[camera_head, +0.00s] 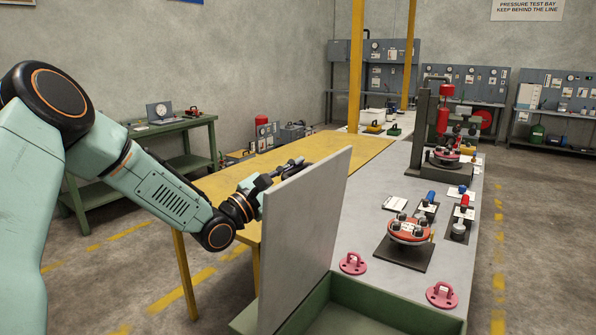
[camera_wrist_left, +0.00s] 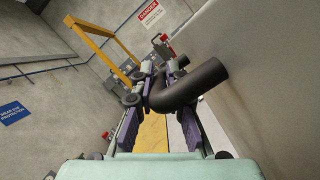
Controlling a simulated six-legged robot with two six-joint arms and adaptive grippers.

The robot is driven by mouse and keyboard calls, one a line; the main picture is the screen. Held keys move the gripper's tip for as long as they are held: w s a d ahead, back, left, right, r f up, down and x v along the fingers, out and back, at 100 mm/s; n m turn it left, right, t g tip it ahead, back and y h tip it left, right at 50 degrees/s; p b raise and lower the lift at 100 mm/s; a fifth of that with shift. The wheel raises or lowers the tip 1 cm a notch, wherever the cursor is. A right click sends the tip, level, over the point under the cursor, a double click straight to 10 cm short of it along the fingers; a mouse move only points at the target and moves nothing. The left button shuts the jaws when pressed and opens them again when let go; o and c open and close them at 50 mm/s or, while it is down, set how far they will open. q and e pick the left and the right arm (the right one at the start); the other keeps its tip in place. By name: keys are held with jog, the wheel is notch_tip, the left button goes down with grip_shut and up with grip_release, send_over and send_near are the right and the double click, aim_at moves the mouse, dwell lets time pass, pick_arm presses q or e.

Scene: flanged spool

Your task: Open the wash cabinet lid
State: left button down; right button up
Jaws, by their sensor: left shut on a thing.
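The wash cabinet lid (camera_head: 305,235) is a flat grey panel. It stands raised, close to upright, at the left side of the green open cabinet box (camera_head: 400,305). My left gripper (camera_head: 287,168) is at the lid's left face, near its upper edge. In the left wrist view, the lid (camera_wrist_left: 262,75) fills the right side and a thick dark bent handle (camera_wrist_left: 195,86) juts from it. The left gripper's fingers (camera_wrist_left: 158,82) are shut on this handle. In the head view the lid hides most of the handle. My right gripper is not in view.
A grey workbench (camera_head: 365,220) runs behind the box, with pink eyed flanges (camera_head: 352,263) and a red flanged part on a dark mat (camera_head: 403,254). A yellow-topped table (camera_head: 270,165) is beyond my left arm. Floor is clear at right.

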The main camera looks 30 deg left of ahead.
pick_arm(q)
jog(key=c, duration=1.4)
grip_release()
jog(key=shift+a+f, duration=0.15)
jog(key=shift+f, duration=0.05)
jog(key=shift+o, duration=0.3)
jog(key=shift+r, duration=0.15)
jog(key=v, duration=0.7)
jog(key=shift+s, duration=0.25)
